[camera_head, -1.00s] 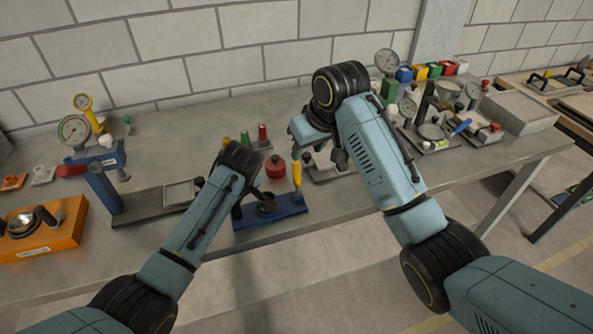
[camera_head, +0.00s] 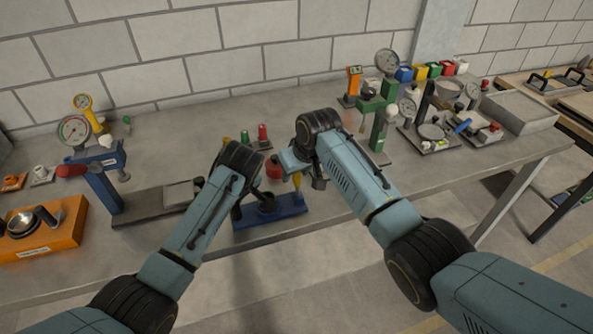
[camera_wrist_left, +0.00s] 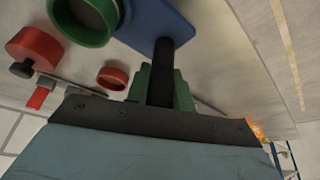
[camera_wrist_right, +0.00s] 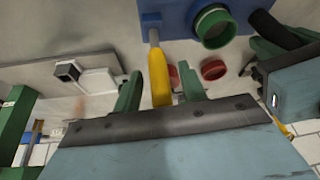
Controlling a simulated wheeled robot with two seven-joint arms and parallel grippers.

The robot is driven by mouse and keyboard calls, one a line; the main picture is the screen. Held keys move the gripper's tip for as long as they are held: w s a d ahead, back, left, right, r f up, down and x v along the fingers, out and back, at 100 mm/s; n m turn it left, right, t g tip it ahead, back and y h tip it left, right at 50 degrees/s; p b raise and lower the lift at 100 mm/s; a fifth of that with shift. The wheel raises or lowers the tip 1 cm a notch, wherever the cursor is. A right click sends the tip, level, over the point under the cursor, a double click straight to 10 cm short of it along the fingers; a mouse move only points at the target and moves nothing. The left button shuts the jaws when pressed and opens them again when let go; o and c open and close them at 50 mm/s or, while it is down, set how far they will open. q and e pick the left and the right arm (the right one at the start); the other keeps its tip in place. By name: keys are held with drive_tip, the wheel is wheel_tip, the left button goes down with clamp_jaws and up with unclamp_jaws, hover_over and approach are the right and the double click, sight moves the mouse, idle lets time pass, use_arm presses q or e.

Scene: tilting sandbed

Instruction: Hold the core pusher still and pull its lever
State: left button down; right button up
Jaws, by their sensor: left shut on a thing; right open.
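The core pusher has a blue base (camera_head: 287,208) near the front edge of the bench. It carries a green-rimmed cup (camera_wrist_right: 213,25), a dark upright post (camera_wrist_left: 160,75) and a yellow lever (camera_wrist_right: 157,72). In the left wrist view my left gripper (camera_wrist_left: 162,80) is shut on the dark post. In the head view its fingers are mostly hidden behind my own arm. My right gripper (camera_wrist_right: 160,78) is open, with its green fingers on either side of the yellow lever. In the head view my right gripper (camera_head: 291,163) partly hides the lever (camera_head: 297,182).
A red lidded pot (camera_head: 273,169) stands behind the base. A red ring (camera_wrist_left: 112,77) lies near it. A blue press (camera_head: 104,180) stands to the left, and a green stand (camera_head: 378,110) to the right. The bench right of the pusher is fairly clear.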

sight(298, 183)
drive_tip(key=shift+c, duration=0.3)
clamp_jaws()
drive_tip(key=shift+s, duration=0.1)
drive_tip(key=s+t, duration=0.1)
drive_tip(key=s+t+y, duration=0.1)
drive_tip(key=t, duration=0.1)
drive_tip(key=s+d+t, duration=0.1)
drive_tip(key=shift+s+d+f, duration=0.1)
drive_tip(key=shift+s+f, duration=0.05)
drive_tip(key=shift+f, duration=0.15)
drive_tip(key=shift+s+d+f+n+t+y, duration=0.1)
drive_tip(key=shift+s+f+t+y, duration=0.2)
drive_tip(key=shift+t, duration=0.45)
drive_tip(key=shift+s+d+f+n+t+y, duration=0.15)
drive_tip(key=shift+s+t+y, duration=0.15)
drive_tip(key=shift+s+t, duration=0.3)
drive_tip(key=shift+s+d+f+n+t+y, duration=0.1)
drive_tip(key=shift+s+t+y, duration=0.2)
drive_tip(key=shift+t, duration=0.55)
drive_tip(key=shift+o, duration=0.3)
unclamp_jaws()
